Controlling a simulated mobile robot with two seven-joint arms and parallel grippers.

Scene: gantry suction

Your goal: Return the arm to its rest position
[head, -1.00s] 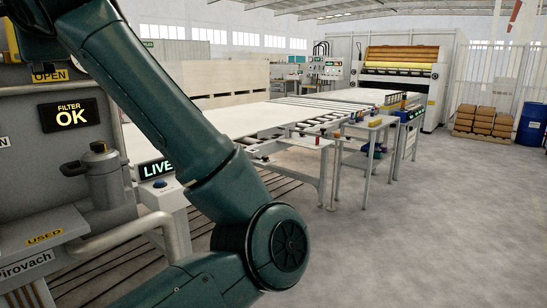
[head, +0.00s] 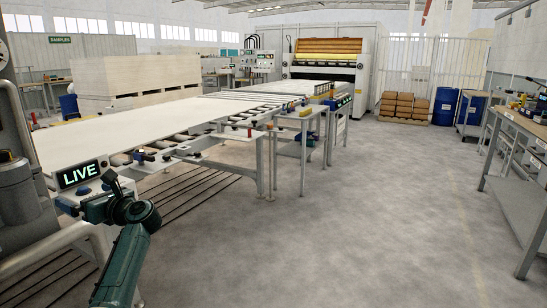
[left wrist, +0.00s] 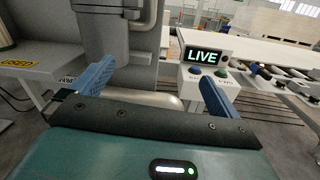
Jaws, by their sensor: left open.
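My left gripper (left wrist: 154,86) is open in the left wrist view, its two blue fingers spread wide with nothing between them. In the head view my teal left arm (head: 122,268) rises from the lower left edge, with a dark joint in front of the console; the fingers are hard to make out there. The console with the lit LIVE sign (head: 78,175) is close behind the arm. The sign also shows beyond the right finger in the left wrist view (left wrist: 202,56). My right gripper is not in view.
A grey machine housing (left wrist: 112,45) with a thick pipe stands ahead of the gripper. A roller conveyor (head: 180,150) with a pale board runs to a press (head: 327,68) at the back. A workbench (head: 520,150) stands at right. The middle floor is clear.

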